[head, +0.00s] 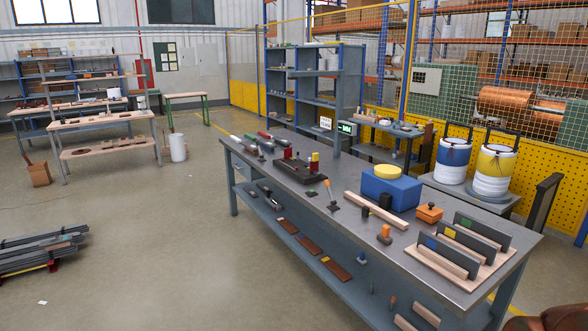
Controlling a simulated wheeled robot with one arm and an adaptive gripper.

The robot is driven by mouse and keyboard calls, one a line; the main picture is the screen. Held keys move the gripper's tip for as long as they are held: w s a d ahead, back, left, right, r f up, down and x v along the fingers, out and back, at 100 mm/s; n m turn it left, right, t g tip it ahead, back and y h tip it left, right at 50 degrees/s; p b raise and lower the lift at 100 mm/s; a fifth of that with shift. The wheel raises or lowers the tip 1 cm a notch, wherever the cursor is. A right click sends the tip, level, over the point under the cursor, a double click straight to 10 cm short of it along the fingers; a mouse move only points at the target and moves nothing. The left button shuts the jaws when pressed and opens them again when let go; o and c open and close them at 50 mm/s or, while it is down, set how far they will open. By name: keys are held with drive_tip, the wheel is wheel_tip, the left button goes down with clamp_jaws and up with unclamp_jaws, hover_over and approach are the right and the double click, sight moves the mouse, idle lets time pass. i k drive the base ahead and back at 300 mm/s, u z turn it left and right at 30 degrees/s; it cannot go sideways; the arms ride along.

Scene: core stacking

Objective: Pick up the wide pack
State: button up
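A wooden rack (424,262) stands at the near right end of the long grey workbench. Several dark flat packs stand upright on edge in it, in a row. My gripper does not show in the head view.
On the workbench (335,190), a blue block with a yellow disc (388,180), an orange-topped box (429,212), a wooden bar (376,209) and an orange-handled tool (384,235) lie left of the rack. Two spools (491,172) stand behind. The floor (190,270) left of the bench is mostly clear.

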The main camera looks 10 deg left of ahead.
sight(250, 145)
drive_tip(key=u, duration=0.3)
drive_tip(key=i, duration=1)
drive_tip(key=u, duration=0.85)
drive_tip(key=i, duration=1.75)
drive_tip(key=u, duration=0.4)
drive_tip(key=i, duration=1.75)
drive_tip(key=z, duration=0.35)
drive_tip(key=i, duration=1.8)
drive_tip(key=z, duration=0.35)
